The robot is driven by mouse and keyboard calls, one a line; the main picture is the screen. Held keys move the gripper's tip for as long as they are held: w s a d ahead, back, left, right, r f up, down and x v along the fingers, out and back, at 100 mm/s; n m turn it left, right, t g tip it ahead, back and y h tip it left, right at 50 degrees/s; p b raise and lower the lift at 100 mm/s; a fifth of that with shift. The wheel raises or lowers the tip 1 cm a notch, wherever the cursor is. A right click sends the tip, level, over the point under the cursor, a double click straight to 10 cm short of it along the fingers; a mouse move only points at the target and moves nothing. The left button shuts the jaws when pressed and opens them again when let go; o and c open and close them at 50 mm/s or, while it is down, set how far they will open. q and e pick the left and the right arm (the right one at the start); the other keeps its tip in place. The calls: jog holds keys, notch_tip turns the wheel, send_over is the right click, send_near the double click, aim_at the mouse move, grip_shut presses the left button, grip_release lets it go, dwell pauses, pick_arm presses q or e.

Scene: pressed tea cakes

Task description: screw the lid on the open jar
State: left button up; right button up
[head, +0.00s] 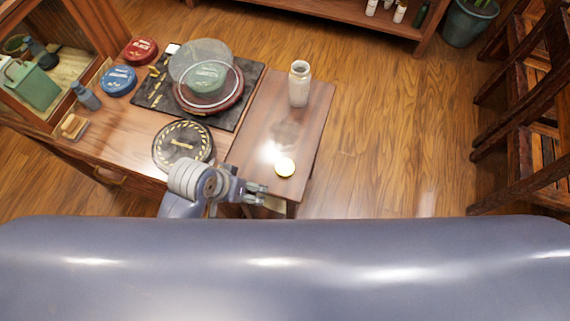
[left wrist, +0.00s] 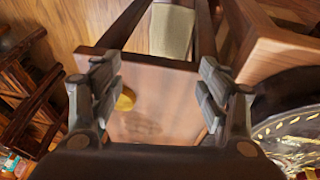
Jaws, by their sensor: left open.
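The jar (head: 299,84) is pale and upright near the far end of the small wooden side table. The round yellowish lid (head: 285,167) lies flat near the table's front end, apart from the jar. My left gripper (head: 260,193) is open and empty, just left of and nearer than the lid. In the left wrist view the lid (left wrist: 126,99) shows beside the left-hand finger of my gripper (left wrist: 159,84), partly hidden by it. The jar is not visible in that view. My right gripper is not in view.
The side table (head: 262,125) is clear between lid and jar. The larger table left of it holds a dark round disc (head: 183,144), a dark tray (head: 150,95) with stacked round pieces, and red (head: 140,51) and blue (head: 118,80) tins. Wooden chairs stand at right.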

pick_arm(q)
jog(key=w+d+r+m+g, duration=0.1)
jog(key=w+d+r+m, duration=0.15)
jog(key=d, duration=0.35)
jog(key=w+d+r+m+g, duration=0.1)
jog(key=w+d+r, duration=0.15)
jog(key=d, duration=0.35)
jog(key=shift+w+a+r+m+g+y+p, duration=0.25)
jog(key=shift+w+r+m+y, duration=0.25)
jog(key=shift+w+r+y, duration=0.4)
jog(key=shift+w+a+r+m+g+y+p, duration=0.15)
jog(key=shift+w+a+r+m+g+y, duration=0.3)
jog(key=shift+w, duration=0.6)
jog(key=shift+d+r, duration=0.15)
jog(key=shift+r, duration=0.05)
jog(key=shift+f, duration=0.1)
send_over(287, 164)
jog(key=shift+f, duration=2.75)
